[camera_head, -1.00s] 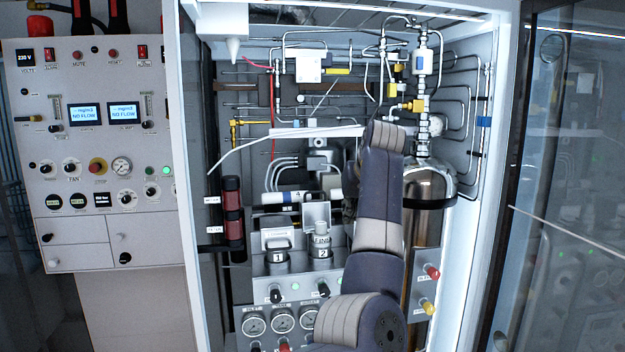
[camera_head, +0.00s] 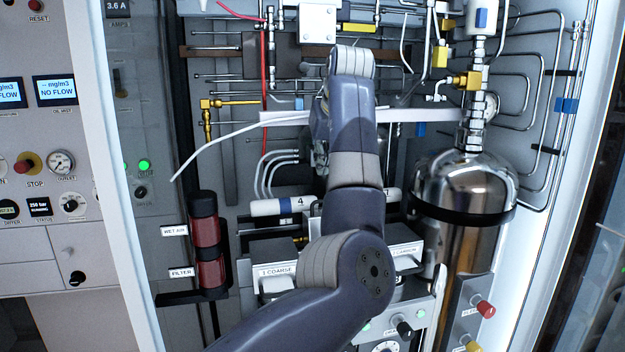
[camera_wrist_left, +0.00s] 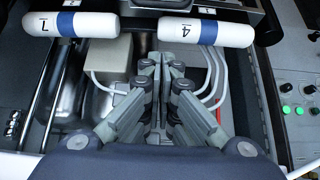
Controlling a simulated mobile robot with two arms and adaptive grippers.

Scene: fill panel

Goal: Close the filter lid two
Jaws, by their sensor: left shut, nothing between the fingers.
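Two grey filter units stand low in the cabinet in the head view. The left filter one (camera_head: 268,262) carries a label reading "1 COARSE". The right unit (camera_head: 403,246), which I take as filter lid two, is partly covered by my left arm. Whether its lid is raised or down, I cannot tell. My left arm rises in front of the units, and its gripper is mostly hidden behind the arm in this view. In the left wrist view my left gripper (camera_wrist_left: 160,64) is shut and empty, near a white cylinder marked 4 (camera_wrist_left: 207,30).
Cylinder four also shows in the head view (camera_head: 284,206). Red canisters (camera_head: 205,240) stand to the left and a steel tank (camera_head: 465,185) to the right. In the left wrist view another white cylinder (camera_wrist_left: 70,24) is at the upper left. Pipes fill the back wall.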

